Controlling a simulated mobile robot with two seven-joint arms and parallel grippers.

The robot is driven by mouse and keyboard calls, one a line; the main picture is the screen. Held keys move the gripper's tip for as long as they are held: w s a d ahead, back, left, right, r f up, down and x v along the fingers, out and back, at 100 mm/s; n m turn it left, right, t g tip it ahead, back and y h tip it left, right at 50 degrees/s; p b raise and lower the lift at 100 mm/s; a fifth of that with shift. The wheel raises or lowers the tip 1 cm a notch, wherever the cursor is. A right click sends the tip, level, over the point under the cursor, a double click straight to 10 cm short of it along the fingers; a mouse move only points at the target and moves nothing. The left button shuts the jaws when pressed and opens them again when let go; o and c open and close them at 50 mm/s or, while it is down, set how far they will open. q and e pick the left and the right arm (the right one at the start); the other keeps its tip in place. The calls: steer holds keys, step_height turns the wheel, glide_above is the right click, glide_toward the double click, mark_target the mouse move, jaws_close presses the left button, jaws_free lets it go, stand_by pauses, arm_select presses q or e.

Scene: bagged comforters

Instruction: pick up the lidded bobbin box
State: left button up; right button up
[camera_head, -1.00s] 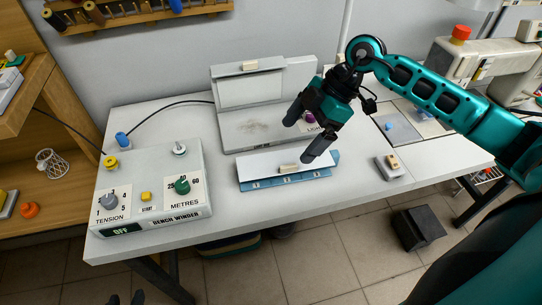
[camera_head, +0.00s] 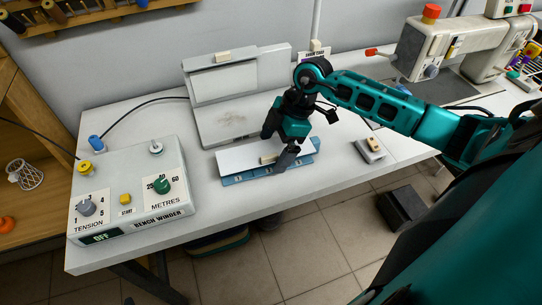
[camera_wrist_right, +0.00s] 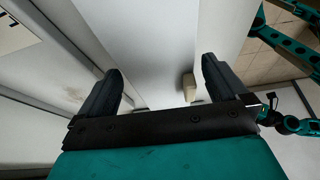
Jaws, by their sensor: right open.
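The lidded bobbin box (camera_head: 235,160) is a long, low blue box with a white lid and a small beige knob (camera_head: 268,159). It lies on the white table, in front of the grey open case. My right gripper (camera_head: 277,149) is over the right part of the box, fingers pointing down and apart. One finger hides part of the lid and front edge. In the right wrist view, the open fingers (camera_wrist_right: 160,80) are on either side of the white lid (camera_wrist_right: 155,45), with the beige knob (camera_wrist_right: 188,86) near the right finger. Contact cannot be told. My left gripper is not in view.
A bench winder (camera_head: 130,190) with knobs stands at the left of the table (camera_head: 240,205). The grey case (camera_head: 235,85) stands open behind the box. A small grey block (camera_head: 369,151) lies to the right, and a sewing machine (camera_head: 450,45) stands at back right.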

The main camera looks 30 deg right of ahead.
steer(key=x, duration=0.2)
steer(key=shift+a+f, duration=0.1)
steer(key=shift+f, duration=0.15)
steer(key=shift+c, duration=0.3)
steer(key=c, duration=1)
steer(key=shift+o, duration=0.2)
steer(key=shift+r, duration=0.2)
